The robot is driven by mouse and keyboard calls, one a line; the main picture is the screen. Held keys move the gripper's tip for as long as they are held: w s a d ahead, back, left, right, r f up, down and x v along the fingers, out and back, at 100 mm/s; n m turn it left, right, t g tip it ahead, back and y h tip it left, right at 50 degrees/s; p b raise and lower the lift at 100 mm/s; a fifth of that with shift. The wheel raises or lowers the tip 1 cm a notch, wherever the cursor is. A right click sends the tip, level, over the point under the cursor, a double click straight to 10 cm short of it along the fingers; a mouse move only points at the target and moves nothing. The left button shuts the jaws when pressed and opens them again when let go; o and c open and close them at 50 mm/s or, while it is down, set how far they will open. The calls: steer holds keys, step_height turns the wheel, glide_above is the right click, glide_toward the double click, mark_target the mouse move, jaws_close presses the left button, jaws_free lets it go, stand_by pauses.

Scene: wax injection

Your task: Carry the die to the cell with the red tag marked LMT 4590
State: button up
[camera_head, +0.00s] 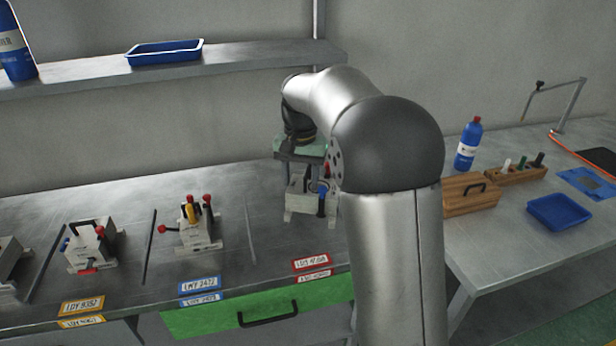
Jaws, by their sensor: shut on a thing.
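My gripper (301,158) is at the end of my arm, over the right part of the dark metal bench. It is shut on a grey metal die (299,205) with blue and red knobs. The die is upright and partly hidden by my arm. I cannot tell whether its feet touch the bench. The red tag (311,262) is on the bench's front edge, below and slightly right of the die in the picture. Its small print is hard to read. The cell behind this tag is partly covered by the die and my arm.
Other dies stand left, one behind the blue tag (200,285) and one (91,247) behind the yellow tag (82,305). Thin dividers (150,247) separate cells. A shelf (90,82) holds a blue tray (166,52). The right table has a wooden box (470,195) and a bottle (467,146).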

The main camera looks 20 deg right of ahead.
steer(key=w+f+m+p, duration=0.1)
steer(key=w+m+p, duration=0.6)
steer(key=w+m, duration=0.3)
steer(key=shift+f+m+p, duration=0.3)
steer(key=shift+m+p, duration=0.05)
steer(key=shift+m, duration=1.05)
steer(key=shift+f+b, duration=1.45)
steer(key=shift+f, duration=1.45)
steer(key=shift+f+b, duration=0.4)
steer(key=shift+f, duration=0.75)
steer(key=o, duration=1.5)
steer(key=shift+o, duration=0.5)
steer(key=shift+s+f, duration=0.1)
steer(key=shift+f, duration=0.1)
step_height(320, 180, up, 18)
steer(key=b, duration=0.1)
